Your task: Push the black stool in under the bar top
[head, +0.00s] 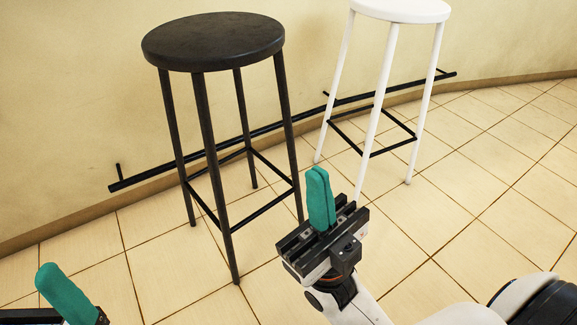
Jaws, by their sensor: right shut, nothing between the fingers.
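The black stool (213,41) stands upright on the tiled floor left of centre, with a round seat and thin legs joined by low rungs. My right gripper (320,199) is in front of the stool, to the right of its front leg; its teal fingers are together and hold nothing. In the picture its fingertips lie below the seat, near the stool's right legs; I cannot tell whether they touch. My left gripper (68,295) shows only in part at the bottom left corner, one teal finger in sight. The bar top is not in view.
A white stool (402,10) stands to the right of the black one. A black foot rail (270,127) runs along the base of the cream wall (70,100) behind both stools. The tiled floor (480,210) at the right is clear.

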